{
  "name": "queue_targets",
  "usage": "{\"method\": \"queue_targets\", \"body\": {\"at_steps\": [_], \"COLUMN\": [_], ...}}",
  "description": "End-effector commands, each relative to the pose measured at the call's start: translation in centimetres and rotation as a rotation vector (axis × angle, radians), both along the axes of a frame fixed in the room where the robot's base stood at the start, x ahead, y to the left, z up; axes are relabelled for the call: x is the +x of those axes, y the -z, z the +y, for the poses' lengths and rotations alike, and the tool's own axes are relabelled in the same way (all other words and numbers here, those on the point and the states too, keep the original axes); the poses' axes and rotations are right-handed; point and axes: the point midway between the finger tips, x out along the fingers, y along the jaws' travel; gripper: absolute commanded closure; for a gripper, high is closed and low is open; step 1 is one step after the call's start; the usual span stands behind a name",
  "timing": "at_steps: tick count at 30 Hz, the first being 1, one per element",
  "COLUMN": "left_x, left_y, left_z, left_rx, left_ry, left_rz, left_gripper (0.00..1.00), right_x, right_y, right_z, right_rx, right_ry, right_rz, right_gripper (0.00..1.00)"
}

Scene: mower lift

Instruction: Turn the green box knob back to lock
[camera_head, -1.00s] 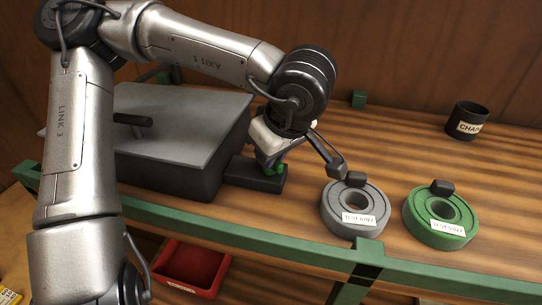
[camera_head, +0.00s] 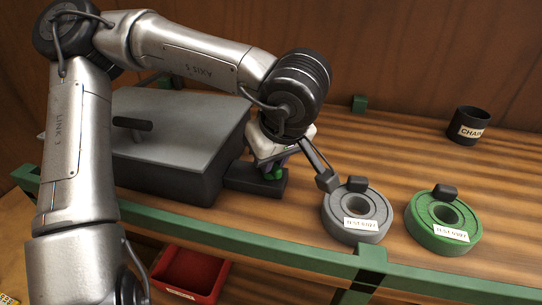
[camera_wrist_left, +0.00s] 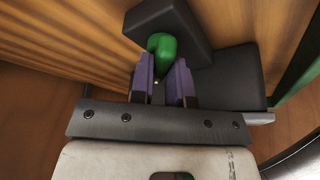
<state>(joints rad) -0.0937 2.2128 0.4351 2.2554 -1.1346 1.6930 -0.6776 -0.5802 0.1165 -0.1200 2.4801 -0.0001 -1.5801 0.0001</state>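The dark grey box (camera_head: 170,165) with a light grey lid stands at the left of the bench. A low dark block (camera_head: 240,178) juts from its right side and carries the green knob (camera_head: 276,174). In the left wrist view the knob (camera_wrist_left: 163,44) is a rounded green handle on the dark block (camera_wrist_left: 190,18). My left gripper (camera_head: 272,168) points down at the knob. In the wrist view its two purple fingers (camera_wrist_left: 164,68) stand apart with the knob's near end between their tips. A small gap shows beside the right finger; contact is unclear. My right gripper is out of view.
A grey ring weight (camera_head: 345,228) and a green ring weight (camera_head: 420,232) lie to the right of the gripper. A black labelled cup (camera_head: 468,118) stands farther back. A green rail (camera_head: 270,248) edges the bench, with a red bin (camera_head: 185,275) below.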

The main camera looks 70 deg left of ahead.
Motion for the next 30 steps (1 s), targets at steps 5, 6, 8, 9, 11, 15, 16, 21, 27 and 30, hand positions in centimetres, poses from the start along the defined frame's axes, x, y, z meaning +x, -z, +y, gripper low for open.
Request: {"method": "queue_targets", "body": {"at_steps": [5,6,8,9,11,15,16,21,27,30], "left_x": [0.0,0.0,0.0,0.0,0.0,0.0,0.0,0.1,0.2,0.3], "left_y": [0.1,0.1,0.1,0.1,0.1,0.0,-0.1,-1.8,-5.4,-7.3], "left_z": [0.0,0.0,0.0,0.0,0.0,0.0,-0.1,-0.7,-2.2,-3.0], "left_rx": [-0.001,0.000,0.000,0.000,0.000,0.000,0.001,0.004,0.003,0.002], "left_ry": [0.000,0.000,0.000,0.000,-0.001,0.000,-0.001,-0.001,0.000,-0.002], "left_rz": [0.002,0.002,0.002,0.002,0.002,0.001,0.000,-0.001,-0.002,-0.004], "left_gripper": [0.67,0.63,0.58,0.58,0.58,0.58,0.58,0.58,0.58,0.58], "right_x": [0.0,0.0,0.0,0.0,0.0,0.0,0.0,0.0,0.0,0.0], "right_y": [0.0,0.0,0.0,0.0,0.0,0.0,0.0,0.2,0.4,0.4], "right_z": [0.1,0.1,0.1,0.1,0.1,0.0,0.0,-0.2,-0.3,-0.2], "right_rx": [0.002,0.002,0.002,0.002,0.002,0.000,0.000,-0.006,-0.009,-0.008], "right_ry": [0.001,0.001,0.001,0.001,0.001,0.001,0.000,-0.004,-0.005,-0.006], "right_rz": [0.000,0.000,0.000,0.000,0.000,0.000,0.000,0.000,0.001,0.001], "right_gripper": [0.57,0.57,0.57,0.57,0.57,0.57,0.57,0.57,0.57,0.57]}}
